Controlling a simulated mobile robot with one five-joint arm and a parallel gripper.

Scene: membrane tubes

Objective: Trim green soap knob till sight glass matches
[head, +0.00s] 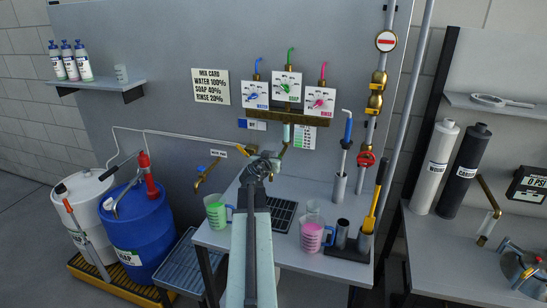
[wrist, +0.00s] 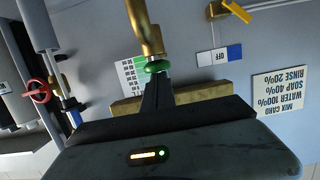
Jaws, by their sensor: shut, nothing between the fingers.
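The green soap knob (head: 288,87) is on the middle white dial panel in the head view, between the blue water and pink rinse dials. A pale narrow tube (head: 286,132), probably the sight glass, hangs below, beside a green-marked chart (head: 304,137); its level is too small to read. My gripper (head: 265,160) is below the panels, well under the soap knob. In the wrist view my gripper (wrist: 157,82) is shut and empty. Its fingertips are close to a green ring (wrist: 158,66) on a brass spout (wrist: 144,28); I cannot tell whether they touch.
The mix card (head: 208,87) reads water 100%, soap 40%, rinse 20%. A green-filled jug (head: 216,212) and pink-filled jug (head: 311,236) stand on the bench (head: 272,255), either side of a dark grate (head: 281,214). A yellow-handled tool (head: 376,200) rises at right.

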